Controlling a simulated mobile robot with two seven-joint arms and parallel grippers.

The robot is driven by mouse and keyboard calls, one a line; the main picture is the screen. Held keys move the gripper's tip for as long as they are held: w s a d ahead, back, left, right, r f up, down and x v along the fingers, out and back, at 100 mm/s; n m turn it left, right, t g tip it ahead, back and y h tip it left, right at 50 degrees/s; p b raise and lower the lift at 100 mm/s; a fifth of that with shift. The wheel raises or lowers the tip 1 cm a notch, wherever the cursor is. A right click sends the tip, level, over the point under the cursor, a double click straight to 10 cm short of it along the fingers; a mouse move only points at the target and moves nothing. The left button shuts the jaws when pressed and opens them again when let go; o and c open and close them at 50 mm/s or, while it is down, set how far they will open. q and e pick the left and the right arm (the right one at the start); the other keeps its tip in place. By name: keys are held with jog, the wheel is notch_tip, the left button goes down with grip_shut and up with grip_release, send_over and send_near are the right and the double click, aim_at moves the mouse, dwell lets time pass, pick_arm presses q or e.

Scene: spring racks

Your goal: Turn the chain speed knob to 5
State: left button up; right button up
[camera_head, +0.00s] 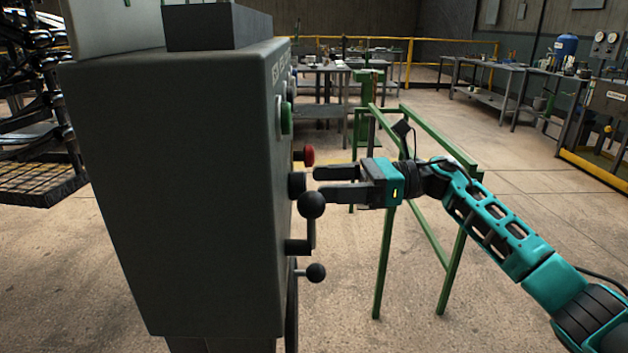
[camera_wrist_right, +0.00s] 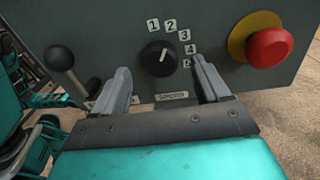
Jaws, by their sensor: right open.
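The chain speed knob (camera_wrist_right: 158,58) is a round black knob on the grey panel, with a white pointer line. Numbers 1 to 5 curve from above it down its right side, and the line appears to point up toward the 2. In the head view the knob (camera_head: 296,185) stands out from the side of the grey machine cabinet (camera_head: 180,190). My right gripper (camera_head: 318,184) is open and level with the knob, its fingertips a little short of it. In the right wrist view its fingers (camera_wrist_right: 161,66) lie either side of the knob. My left gripper is not in view.
A red button (camera_wrist_right: 268,47) on a yellow ring sits right of the knob in the wrist view. A black ball-ended lever (camera_head: 311,206) is just below the gripper, with another ball handle (camera_head: 316,272) lower. A green frame (camera_head: 385,260) stands behind my right arm.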

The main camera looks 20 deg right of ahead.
aim_at(298, 186)
jog(key=shift+x, duration=1.55)
jog(key=c, duration=1)
